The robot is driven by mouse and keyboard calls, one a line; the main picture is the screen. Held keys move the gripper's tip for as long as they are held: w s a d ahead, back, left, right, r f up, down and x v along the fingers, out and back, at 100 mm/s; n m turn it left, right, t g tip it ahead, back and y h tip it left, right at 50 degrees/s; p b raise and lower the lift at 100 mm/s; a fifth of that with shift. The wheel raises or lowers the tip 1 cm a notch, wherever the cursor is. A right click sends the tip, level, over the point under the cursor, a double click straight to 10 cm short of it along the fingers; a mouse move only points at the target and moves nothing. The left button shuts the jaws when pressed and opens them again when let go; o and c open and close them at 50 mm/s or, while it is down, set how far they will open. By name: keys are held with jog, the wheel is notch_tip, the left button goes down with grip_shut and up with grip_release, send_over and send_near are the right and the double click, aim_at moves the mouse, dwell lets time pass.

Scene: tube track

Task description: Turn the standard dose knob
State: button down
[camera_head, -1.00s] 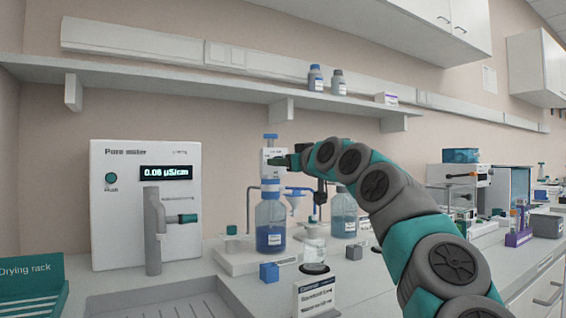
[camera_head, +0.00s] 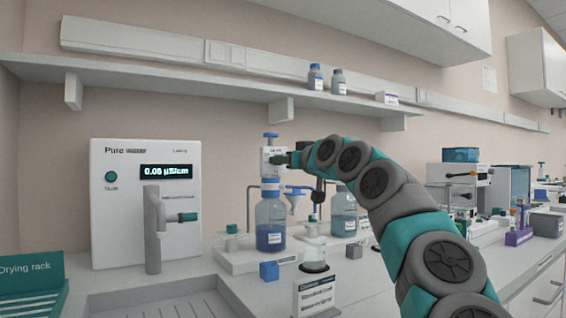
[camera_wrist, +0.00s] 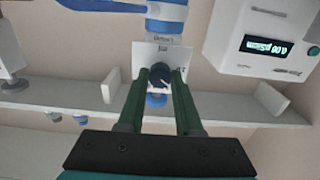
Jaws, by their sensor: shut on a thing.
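The dispenser (camera_head: 272,183), a white body with a blue top, stands on a bottle (camera_head: 270,228) of blue liquid. In the wrist view its white front plate (camera_wrist: 147,52) faces me, picture turned over. A small dark blue knob (camera_wrist: 160,77) sits on that plate, between my green fingertips. My gripper (camera_wrist: 160,74) is shut on this knob. In the head view my gripper (camera_head: 288,159) reaches the dispenser from the right, and the knob is hidden there. Which way the knob points cannot be read.
A second bottle (camera_head: 344,212) with blue liquid stands behind my arm. A glass vessel (camera_head: 313,253), a blue cube (camera_head: 269,271) and a sign card (camera_head: 314,296) are in front. The pure water unit (camera_head: 120,225) stands left, and a shelf (camera_head: 180,87) runs above.

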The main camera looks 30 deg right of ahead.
jog(key=m+b, duration=0.4)
jog(key=m, duration=1.9)
dwell(0.6)
jog(key=c, duration=0.6)
grip_release()
jog(key=shift+s, duration=0.1)
jog(key=shift+s+a+b, duration=0.2)
jog(key=shift+s+b, duration=0.8)
jog(key=shift+s, duration=2.8)
